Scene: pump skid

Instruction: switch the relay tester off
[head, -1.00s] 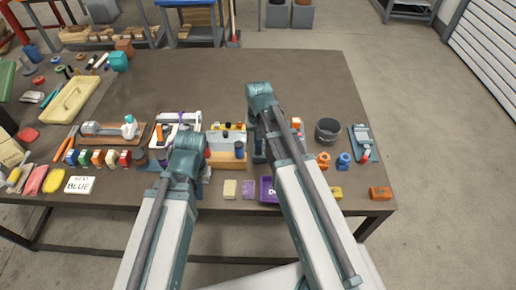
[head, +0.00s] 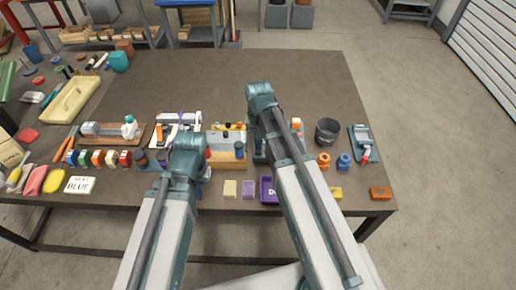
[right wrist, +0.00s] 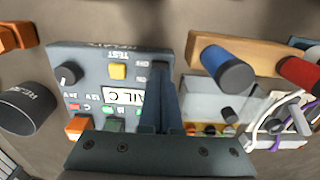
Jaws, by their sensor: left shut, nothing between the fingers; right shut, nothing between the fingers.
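The relay tester is a blue-grey panel (right wrist: 90,58) in the right wrist view, with a dark knob (right wrist: 68,73), a yellow button (right wrist: 118,71) and a "RAIL C" label (right wrist: 123,96). Small lettering stands beside a dark part at its upper right edge; the switch there is largely covered by my fingers. My right gripper (right wrist: 160,98) is shut and empty, over the tester's right part; contact cannot be told. In the head view my right arm hides most of the tester. My left gripper (head: 204,176) is shut, mostly hidden behind its own arm, left of the wooden block.
A wooden block (right wrist: 270,58) with blue and red cylinders stands beside the tester. A dark cup (head: 327,131) is on its other side. A purple tray (head: 268,189) and small coloured blocks lie near the table's front edge. The table's back middle is clear.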

